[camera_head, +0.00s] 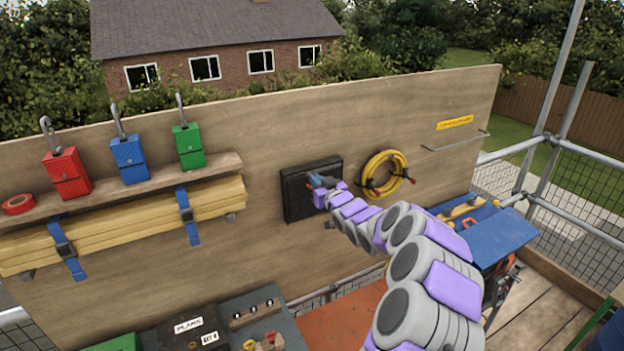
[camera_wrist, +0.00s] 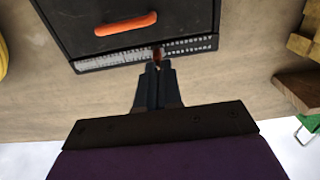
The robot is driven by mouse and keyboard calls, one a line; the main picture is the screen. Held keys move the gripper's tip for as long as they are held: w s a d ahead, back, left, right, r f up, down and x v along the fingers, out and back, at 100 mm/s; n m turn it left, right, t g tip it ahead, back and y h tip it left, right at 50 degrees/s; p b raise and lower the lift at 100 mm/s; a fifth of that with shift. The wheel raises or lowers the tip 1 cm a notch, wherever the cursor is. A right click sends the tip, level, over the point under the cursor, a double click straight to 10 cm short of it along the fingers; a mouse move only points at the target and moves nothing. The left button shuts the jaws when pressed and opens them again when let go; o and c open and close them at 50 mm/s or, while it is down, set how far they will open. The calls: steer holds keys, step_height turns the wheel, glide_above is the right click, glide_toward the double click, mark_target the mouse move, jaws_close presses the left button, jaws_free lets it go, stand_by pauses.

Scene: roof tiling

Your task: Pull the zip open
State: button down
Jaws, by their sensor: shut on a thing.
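A black zipped pouch (camera_head: 296,195) is fixed to the upright wooden board. In the wrist view the pouch (camera_wrist: 85,40) fills the top left, with an orange tab (camera_wrist: 126,23) on its face and a pale zip (camera_wrist: 110,58) along the edge nearest my gripper. My gripper (camera_wrist: 157,66) is shut on a small brown-orange zip pull (camera_wrist: 157,54), near the right part of the zip. In the head view my gripper (camera_head: 322,181) is in front of the pouch and hides part of it.
A coiled yellow hose (camera_head: 404,174) hangs right of the pouch. A blue-topped bench (camera_head: 490,235) is at right.

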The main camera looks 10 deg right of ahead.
steer(key=c, duration=1.8)
jaws_free()
steer(key=shift+y, duration=0.3)
steer(key=w+d+r+p, duration=0.1)
steer(key=d+p, duration=0.1)
steer(key=d, duration=0.1)
steer(key=w+d+r+p, duration=0.1)
steer(key=d+p, duration=0.1)
steer(key=d, duration=0.1)
steer(key=w+d+r+p, duration=0.1)
steer(key=d+p, duration=0.2)
steer(key=d, duration=0.1)
steer(key=shift+w+d, duration=0.1)
steer(key=shift+w, duration=0.25)
steer(key=shift+o, duration=2.1)
steer(key=shift+s+a, duration=0.15)
steer(key=shift+a, duration=0.3)
steer(key=shift+o, duration=0.7)
steer(key=shift+d+f, duration=0.1)
steer(key=shift+f, duration=0.05)
steer(key=shift+o, duration=0.2)
steer(key=shift+s+f+b, duration=0.3)
steer(key=shift+s+f, duration=0.05)
steer(key=shift+f, duration=0.45)
steer(key=f+b+v, duration=0.1)
steer(key=b+v, duration=0.2)
steer(key=v, duration=1.4)
steer(key=shift+s+d, duration=0.2)
steer(key=shift+s, duration=0.05)
